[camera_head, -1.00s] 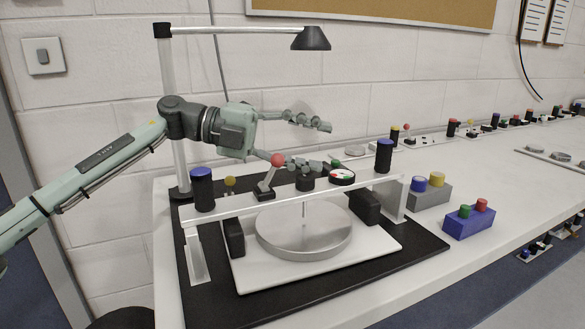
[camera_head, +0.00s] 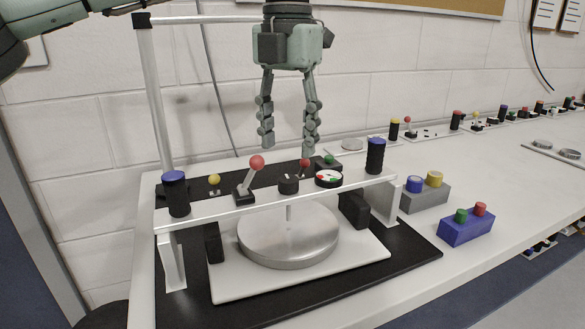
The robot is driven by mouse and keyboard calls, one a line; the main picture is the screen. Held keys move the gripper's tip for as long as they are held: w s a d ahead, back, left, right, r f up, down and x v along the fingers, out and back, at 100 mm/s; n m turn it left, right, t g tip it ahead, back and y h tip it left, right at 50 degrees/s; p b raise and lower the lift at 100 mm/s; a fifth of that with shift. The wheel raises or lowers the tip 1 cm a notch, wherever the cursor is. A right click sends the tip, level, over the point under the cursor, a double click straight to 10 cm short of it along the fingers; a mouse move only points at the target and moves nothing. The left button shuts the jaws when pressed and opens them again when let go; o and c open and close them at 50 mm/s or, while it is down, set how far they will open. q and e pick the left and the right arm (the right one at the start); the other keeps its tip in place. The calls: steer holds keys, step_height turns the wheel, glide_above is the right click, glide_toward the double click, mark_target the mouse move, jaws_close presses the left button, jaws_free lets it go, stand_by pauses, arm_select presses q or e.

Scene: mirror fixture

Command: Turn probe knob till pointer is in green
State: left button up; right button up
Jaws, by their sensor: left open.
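The black probe knob (camera_head: 289,186) sits on the white bridge bar, left of the round dial (camera_head: 328,179). The dial has a white face with red and green parts; its pointer is too small to read. My left gripper (camera_head: 287,145) points down above and behind the bar, its two fingers apart and empty. The fingertips are above the knob in the picture and do not touch it. My right gripper is not in view.
A red-balled lever (camera_head: 254,168) stands left of the knob. Blue-topped black posts (camera_head: 176,194) (camera_head: 375,156) stand at both bar ends. A metal disc (camera_head: 288,240) lies below. A blue block (camera_head: 467,228) and grey block (camera_head: 425,195) stand right.

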mark_target(288, 179)
arm_select(q)
step_height(288, 179, down, 6)
steer(key=shift+f, duration=0.1)
steer(key=shift+c, duration=0.3)
